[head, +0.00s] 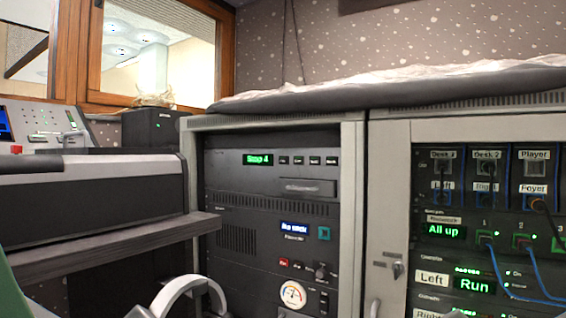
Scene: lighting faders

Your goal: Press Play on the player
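The rack (353,190) in the middle holds a dark unit (230,178) at its top. This unit has a green display (258,159) that seems to read "Stop 4" and a row of small dark buttons (300,160) to its right. A slot (307,187) sits below the buttons. The button labels are too small to read, so I cannot tell which is Play. Neither of my grippers shows clearly. A pale curved part (190,292) stands at the bottom edge; I cannot tell what it is.
Below is a unit with a blue display (295,227), a teal button (324,233) and a round meter (293,294). A right-hand rack (391,200) has patch cables and a socket labelled "Player" (534,168). A console (90,195) with a protruding ledge (110,247) stands left.

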